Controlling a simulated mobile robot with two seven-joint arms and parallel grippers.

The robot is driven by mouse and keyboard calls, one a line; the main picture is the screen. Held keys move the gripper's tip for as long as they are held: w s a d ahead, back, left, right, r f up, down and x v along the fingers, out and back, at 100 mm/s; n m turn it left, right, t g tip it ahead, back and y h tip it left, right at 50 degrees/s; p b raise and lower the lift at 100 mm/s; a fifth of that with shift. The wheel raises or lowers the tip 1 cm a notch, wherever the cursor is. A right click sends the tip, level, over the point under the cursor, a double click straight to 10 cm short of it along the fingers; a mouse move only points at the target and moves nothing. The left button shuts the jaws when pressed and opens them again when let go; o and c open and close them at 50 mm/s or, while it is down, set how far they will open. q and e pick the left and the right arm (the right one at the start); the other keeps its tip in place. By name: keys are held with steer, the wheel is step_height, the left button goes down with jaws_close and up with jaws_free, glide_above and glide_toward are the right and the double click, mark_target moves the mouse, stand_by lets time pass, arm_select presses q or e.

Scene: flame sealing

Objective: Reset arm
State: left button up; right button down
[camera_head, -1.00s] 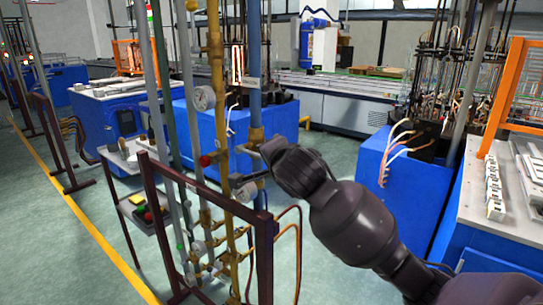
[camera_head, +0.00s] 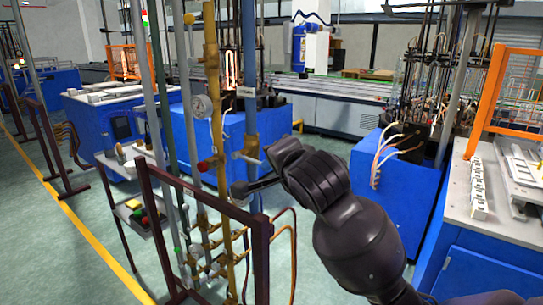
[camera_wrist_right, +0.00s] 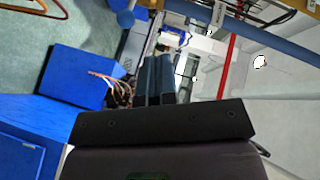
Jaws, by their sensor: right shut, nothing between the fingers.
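My right arm comes in from the right of the head view and reaches toward the upright gas pipes. My right gripper (camera_head: 246,188) is at its end, next to the blue pipe (camera_head: 251,120) and the yellow pipe (camera_head: 214,120); I cannot tell whether it touches them. In the right wrist view its two dark fingers (camera_wrist_right: 160,77) lie together, with nothing held between them. My left gripper is not in view.
A dark red metal frame (camera_head: 200,188) stands in front of the pipes, below my right gripper. A pressure gauge (camera_head: 201,107) sits on the pipes. Blue machines (camera_head: 395,190) and an orange guard (camera_head: 500,90) stand at the right. Green floor (camera_head: 325,140) is open between the machines.

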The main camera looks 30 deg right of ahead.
steer(key=shift+s, duration=0.3)
stand_by(0.5)
steer(key=w+a+r+n+t+y, duration=0.2)
steer(key=w+a+n+t+y, duration=0.15)
steer(key=n, duration=0.75)
step_height(320, 180, down, 20)
steer(key=s+n+g+y, duration=0.1)
steer(key=n, duration=0.7)
steer(key=s+f+m+g+h, duration=0.1)
steer(key=s+f+g, duration=0.2)
steer(key=s+f, duration=0.8)
steer(key=s+d+f+m+g, duration=0.1)
steer(key=s+f+g, duration=0.2)
steer(key=s+f, duration=0.8)
step_height(320, 180, down, 5)
steer(key=shift+d+r+h, duration=0.1)
steer(key=shift+d+h, duration=0.2)
steer(key=shift+h, duration=0.05)
